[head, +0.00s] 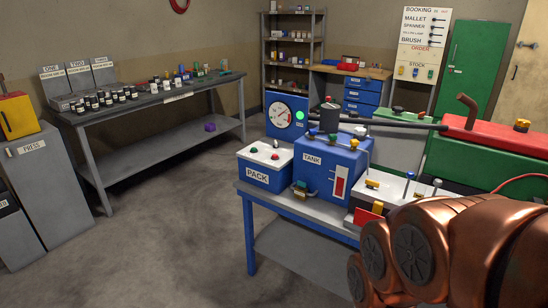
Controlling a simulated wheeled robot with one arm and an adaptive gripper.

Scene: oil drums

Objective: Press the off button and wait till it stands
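A box labelled PACK (259,178), white on top and blue below, stands at the left end of a blue-framed bench. Small red and green knobs or buttons (275,157) sit on its top; no "off" marking is readable. Behind it, a blue box with a round dial (284,118) has a lit green lamp (300,115); the dial reading is too small to tell. A blue TANK box (328,172) stands right of the pack, with several coloured knobs on top. My copper arm fills the lower right and hides part of the bench; my gripper is not in view.
The bench (300,207) also bears a white-topped unit (402,187) with levers. A red and green machine (490,142) with a long dark bar stands behind. A PRESS cabinet (38,175) and long table (165,98) stand left. The floor between is clear.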

